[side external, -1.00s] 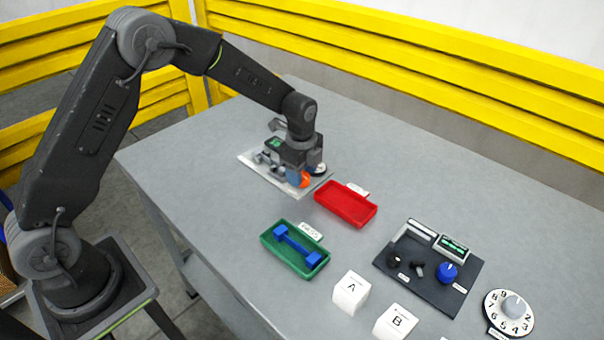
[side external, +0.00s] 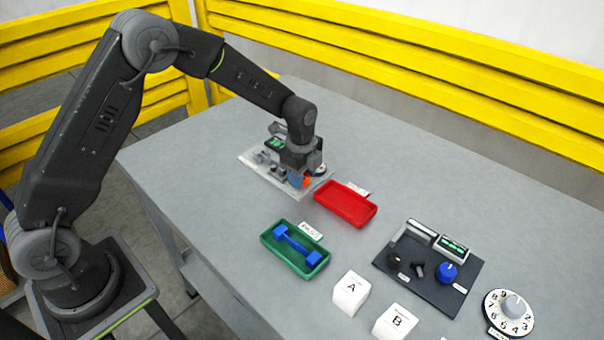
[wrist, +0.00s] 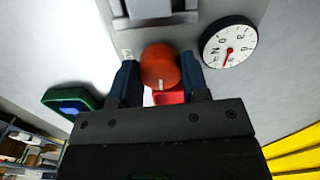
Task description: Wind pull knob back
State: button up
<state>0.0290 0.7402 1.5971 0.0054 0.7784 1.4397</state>
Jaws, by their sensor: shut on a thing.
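The orange-red round knob (wrist: 158,65) with a white mark shows in the wrist view between the two blue fingers of my gripper (wrist: 158,78). My gripper is shut on the knob. In the side view, my gripper (side external: 301,182) is low over a light metal plate (side external: 256,165), and only a sliver of the knob (side external: 307,182) shows beside a blue finger. A white dial gauge (wrist: 228,45) with a red pointer is to the right of the knob in the wrist view. The gripper hides much of the fixture in the side view.
A red tray (side external: 345,207) stands close to the plate. White blocks A (side external: 351,293) and B (side external: 395,322), a dark control panel (side external: 428,285) and a numbered dial (side external: 509,315) are farther along the table.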

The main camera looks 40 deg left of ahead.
jog(key=shift+n, duration=0.3)
jog(key=n, duration=0.8)
jog(key=shift+n, duration=0.3)
jog(key=n, duration=0.4)
jog(key=shift+w, duration=0.1)
jog(key=n, duration=0.5)
jog(key=shift+n, duration=0.3)
jog(key=o, duration=0.6)
jog(key=shift+o, duration=0.2)
